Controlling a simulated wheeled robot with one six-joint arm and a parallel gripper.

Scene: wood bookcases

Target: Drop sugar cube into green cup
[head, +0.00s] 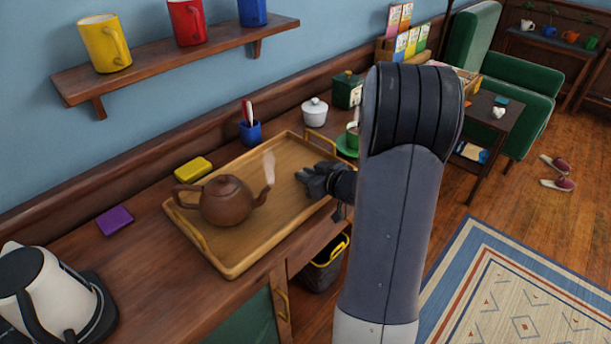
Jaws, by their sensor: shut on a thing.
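The green cup (352,134) stands on a green saucer (345,150) behind the tray's right end, partly hidden by my arm. My gripper (304,182) is over the right part of the wooden tray, in front of and to the left of the cup, apart from it. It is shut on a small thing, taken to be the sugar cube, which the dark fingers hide. A white lidded bowl (314,113) stands behind the tray.
The wooden tray (225,265) holds a brown teapot (227,203), with steam at its spout. Around it are a yellow sponge (193,169), a blue pen cup (250,132), a purple block (115,221) and a kettle (45,290). A shelf (180,60) with mugs hangs above.

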